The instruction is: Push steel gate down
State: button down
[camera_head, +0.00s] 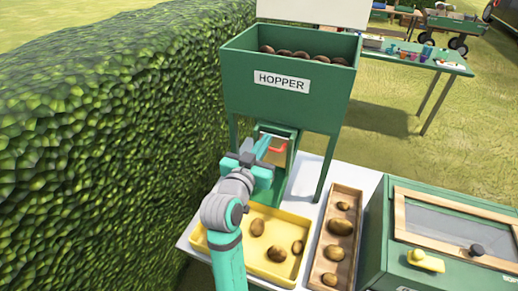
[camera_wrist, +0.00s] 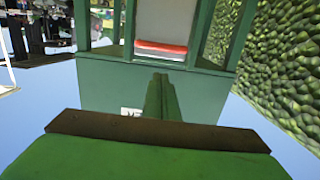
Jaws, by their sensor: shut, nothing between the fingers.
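The steel gate (camera_wrist: 167,18) is a pale grey panel in the green chute frame under the green hopper (camera_head: 292,102). A red handle (camera_head: 278,148) runs across the gate; it also shows in the wrist view (camera_wrist: 162,48) as a red and grey bar. My gripper (camera_head: 265,143) is shut and empty, its teal fingers pointing at the chute just beside the handle. In the wrist view the shut fingertips (camera_wrist: 160,77) appear apart from the handle. I cannot tell whether they touch anything. My wrist hides part of the chute in the head view.
A yellow tray (camera_head: 207,243) with several potatoes stands below the chute. A wooden box (camera_head: 320,240) with several potatoes is right of it. A green lidded box (camera_head: 375,235) stands at the right. A tall hedge (camera_head: 110,130) closes the left side.

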notch_tip(320, 180, down, 3)
dwell(0.3)
